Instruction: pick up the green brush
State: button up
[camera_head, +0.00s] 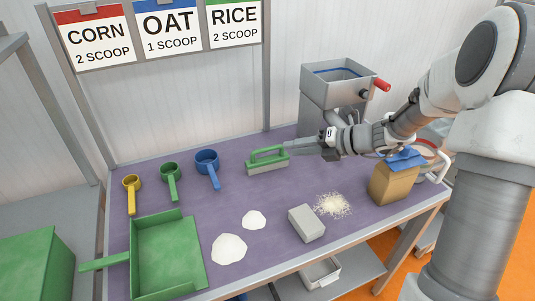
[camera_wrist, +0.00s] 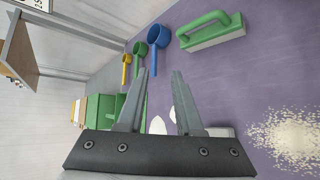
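The green brush (camera_head: 267,160) has a green loop handle over a pale grey block and stands on the purple table top towards the back. It also shows at the upper right of the wrist view (camera_wrist: 212,32), handle up. My gripper (camera_head: 290,146) is at the right of the brush in the head view, with its fingers pointing left towards it. In the wrist view my gripper's two fingers (camera_wrist: 162,72) are apart with nothing between them, and the brush lies beyond and to the right of them. Whether the fingertips are level with the handle is hard to tell.
Yellow (camera_head: 131,192), green (camera_head: 171,178) and blue (camera_head: 208,167) scoops lie left of the brush. A green dustpan (camera_head: 165,255), white powder piles (camera_head: 229,249), a grey block (camera_head: 306,222), spilled grains (camera_head: 332,204) and a paper bag (camera_head: 394,182) are in front. A grinder (camera_head: 340,85) stands behind.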

aim_at(275, 160)
jog(key=w+d+f+m+t+b, duration=0.2)
jog(key=w+d+f+m+t, duration=0.1)
jog(key=w+f+m, duration=0.4)
jog(key=shift+m, duration=0.7)
jog(key=x, duration=0.3)
jog(key=b+x, duration=0.1)
jog(key=x, duration=0.6)
jog(key=shift+s+a+f+b, duration=0.2)
jog(key=shift+s+a+b, duration=0.05)
jog(key=shift+a+b, duration=0.2)
jog(key=x, duration=0.3)
jog(key=b+x, duration=0.1)
jog(key=shift+s+a, duration=0.15)
jog(key=shift+a, duration=0.45)
jog(key=shift+w+a, duration=0.3)
grip_shut()
